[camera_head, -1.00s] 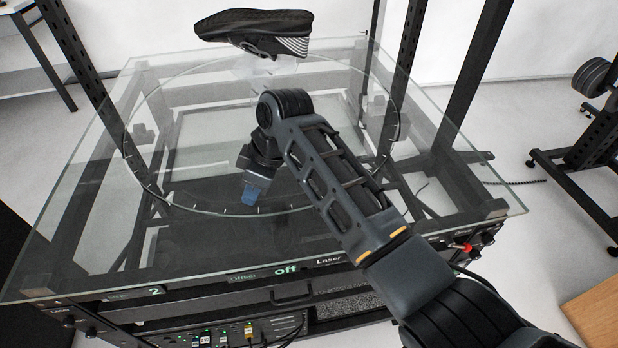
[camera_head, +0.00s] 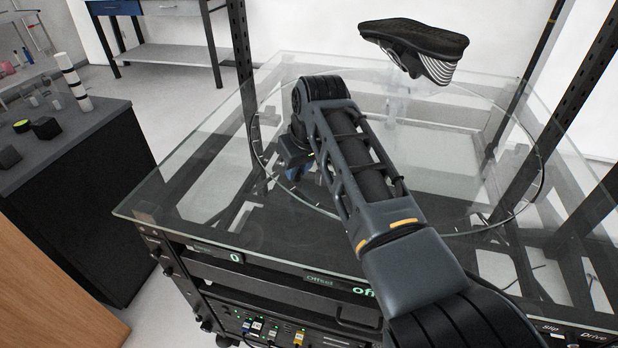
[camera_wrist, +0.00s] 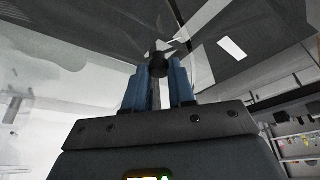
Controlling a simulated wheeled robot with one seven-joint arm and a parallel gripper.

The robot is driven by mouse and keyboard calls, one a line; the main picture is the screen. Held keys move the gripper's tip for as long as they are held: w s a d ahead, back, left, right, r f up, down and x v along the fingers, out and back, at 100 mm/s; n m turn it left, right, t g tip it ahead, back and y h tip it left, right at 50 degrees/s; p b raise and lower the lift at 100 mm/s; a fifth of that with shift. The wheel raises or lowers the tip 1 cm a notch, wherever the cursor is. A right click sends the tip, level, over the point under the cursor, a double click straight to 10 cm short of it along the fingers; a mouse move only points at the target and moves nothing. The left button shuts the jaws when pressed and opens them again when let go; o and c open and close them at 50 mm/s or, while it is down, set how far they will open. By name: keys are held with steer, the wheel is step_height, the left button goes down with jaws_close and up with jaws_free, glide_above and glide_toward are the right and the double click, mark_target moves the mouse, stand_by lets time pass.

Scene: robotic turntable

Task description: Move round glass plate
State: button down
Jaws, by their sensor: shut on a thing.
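The round glass plate (camera_head: 455,165) is a clear disc with tick marks around its rim, lying flat at the glass tabletop in the head view. A black shoe (camera_head: 418,42) with white stripes is above its far part, on what looks like a clear support. My gripper (camera_head: 294,171) is at the plate's left near side, partly hidden by my wrist. The wrist view shows its blue fingers (camera_wrist: 158,85) shut on a dark round knob (camera_wrist: 158,64). Whether the knob is fixed to the plate cannot be told.
The square glass tabletop (camera_head: 180,205) sits on a black frame with upright posts (camera_head: 243,60). Its front panel has displays reading 0 and Offset (camera_head: 330,282). A dark cabinet (camera_head: 85,180) with small objects stands at left, a workbench (camera_head: 160,45) behind. Floor shows between them.

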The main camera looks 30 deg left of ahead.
steer(key=shift+a, duration=0.4)
steer(key=c, duration=1)
jaws_free()
steer(key=shift+w, duration=0.1)
steer(key=shift+o, duration=0.2)
steer(key=shift+r, duration=0.1)
steer(key=v, duration=0.7)
steer(key=shift+r, duration=0.25)
steer(key=shift+d, duration=0.1)
